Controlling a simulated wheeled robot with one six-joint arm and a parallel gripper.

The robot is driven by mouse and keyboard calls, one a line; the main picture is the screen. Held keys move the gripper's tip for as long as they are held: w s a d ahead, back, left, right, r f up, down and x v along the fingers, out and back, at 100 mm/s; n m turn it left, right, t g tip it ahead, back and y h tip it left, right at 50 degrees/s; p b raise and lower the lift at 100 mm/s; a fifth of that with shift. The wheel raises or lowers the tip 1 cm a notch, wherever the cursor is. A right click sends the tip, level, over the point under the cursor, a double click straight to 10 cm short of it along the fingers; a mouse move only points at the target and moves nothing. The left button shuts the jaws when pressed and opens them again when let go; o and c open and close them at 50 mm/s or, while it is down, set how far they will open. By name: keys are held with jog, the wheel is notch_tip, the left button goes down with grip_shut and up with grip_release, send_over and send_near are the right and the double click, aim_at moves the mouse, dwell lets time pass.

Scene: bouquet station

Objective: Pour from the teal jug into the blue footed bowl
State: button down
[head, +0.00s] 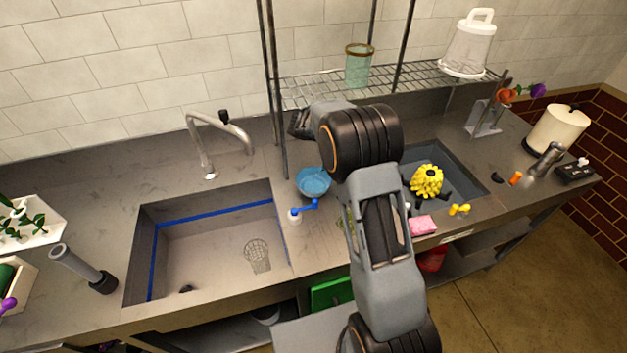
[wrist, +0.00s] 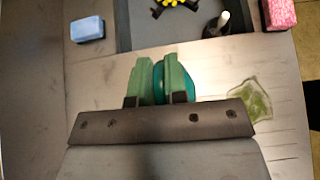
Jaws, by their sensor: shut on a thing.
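The blue footed bowl (head: 313,182) sits on the counter right of the left sink in the head view, just left of my arm; its foot is hard to make out. In the wrist view my gripper (wrist: 159,75) is shut on the teal jug (wrist: 191,86). Only part of the jug shows, between and beside the green fingers, so its tilt and contents cannot be told. My arm hides the gripper and the jug in the head view. The bowl does not show in the wrist view.
A soap pump bottle (head: 295,216) with a blue top stands close in front of the bowl. The left sink (head: 205,240) is nearly empty. A wire shelf (head: 300,92) hangs behind. A blue sponge (wrist: 87,29) and a green crumpled thing (wrist: 249,103) lie on the counter.

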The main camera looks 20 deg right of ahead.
jog(key=shift+a+h+b, duration=0.4)
jog(key=shift+a+h, duration=0.05)
jog(key=shift+h, duration=0.15)
dwell(0.7)
jog(key=shift+a+r+h, duration=0.4)
jog(key=shift+a+h, duration=0.15)
jog(key=shift+h, duration=0.15)
dwell(0.6)
jog(key=shift+a+r+h, duration=0.25)
jog(key=shift+a+h, duration=0.05)
jog(key=shift+a, duration=0.2)
jog(key=shift+d, duration=0.2)
jog(key=d+y+p, duration=0.1)
jog(key=d+y, duration=0.1)
jog(key=d+f+y+p, duration=0.1)
jog(key=y, duration=0.1)
jog(key=shift+d+f+y, duration=0.1)
jog(key=shift+d+y, duration=0.2)
jog(key=shift+d, duration=0.05)
jog(key=shift+f+y+p, duration=0.25)
jog(key=shift+y+p, duration=0.05)
jog(key=shift+y, duration=0.1)
jog(key=shift+d+y+p, duration=0.3)
jog(key=shift+d+p, duration=0.1)
jog(key=shift+p, duration=0.15)
jog(key=shift+f, duration=0.15)
